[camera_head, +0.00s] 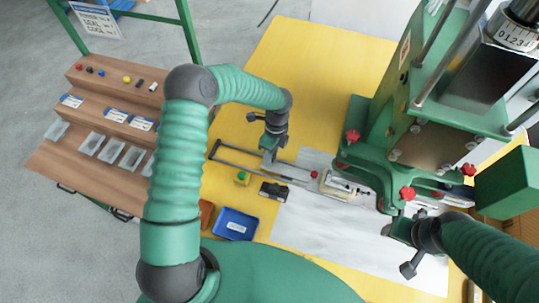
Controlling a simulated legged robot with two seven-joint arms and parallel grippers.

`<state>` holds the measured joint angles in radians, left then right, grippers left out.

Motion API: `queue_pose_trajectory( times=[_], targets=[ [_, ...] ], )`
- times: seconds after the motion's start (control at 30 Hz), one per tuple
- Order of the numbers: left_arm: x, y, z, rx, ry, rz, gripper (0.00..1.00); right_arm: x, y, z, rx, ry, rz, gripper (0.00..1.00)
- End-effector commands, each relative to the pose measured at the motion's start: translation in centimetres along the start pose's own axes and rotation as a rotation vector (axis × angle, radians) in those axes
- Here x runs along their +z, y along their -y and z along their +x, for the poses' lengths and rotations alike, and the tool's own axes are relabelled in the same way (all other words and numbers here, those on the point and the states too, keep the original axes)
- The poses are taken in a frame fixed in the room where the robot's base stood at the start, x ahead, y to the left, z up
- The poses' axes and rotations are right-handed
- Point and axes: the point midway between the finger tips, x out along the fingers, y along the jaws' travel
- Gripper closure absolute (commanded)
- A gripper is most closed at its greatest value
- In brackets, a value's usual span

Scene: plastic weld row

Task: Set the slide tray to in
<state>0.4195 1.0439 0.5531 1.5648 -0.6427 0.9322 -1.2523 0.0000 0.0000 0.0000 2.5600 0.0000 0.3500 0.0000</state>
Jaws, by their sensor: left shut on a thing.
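The slide tray (341,186) carries a pale part and sits at the right end of its dark rails, at the front of the green press. The rails run left from it across the yellow table. My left gripper (268,158) points down at the rails, left of the tray's pale part. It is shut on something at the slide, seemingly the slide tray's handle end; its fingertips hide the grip. My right gripper (398,231) is below the press's red knobs, above the grey sheet. Its fingers are too small and dark to read.
The green press (440,120) fills the upper right. A small green-buttoned box (242,178), a black device (273,191) and a blue bin (236,224) lie near the rails. A stepped wooden rack (100,105) stands left. The upper yellow table (310,65) is clear.

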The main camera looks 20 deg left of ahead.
Motion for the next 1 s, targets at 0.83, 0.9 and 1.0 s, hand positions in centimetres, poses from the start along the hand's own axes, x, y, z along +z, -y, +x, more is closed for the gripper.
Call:
queue_pose_trajectory(
  times=[0.83, 0.9, 1.0],
  targets=[
    [-12.6, 2.8, -0.8, -0.014, -0.007, 0.002, 1.00, 0.1, 0.0, 0.3, 0.000, 0.000, 0.000, 0.49],
    [-12.6, 2.8, -0.8, -0.014, -0.006, 0.001, 0.70, 0.1, 0.0, 0.3, 0.000, 0.000, 0.000, 0.49],
    [-12.6, 2.8, -0.8, -0.012, -0.004, 0.001, 0.56, 0.1, 0.0, 0.3, 0.000, 0.000, 0.000, 0.49]
  ],
)
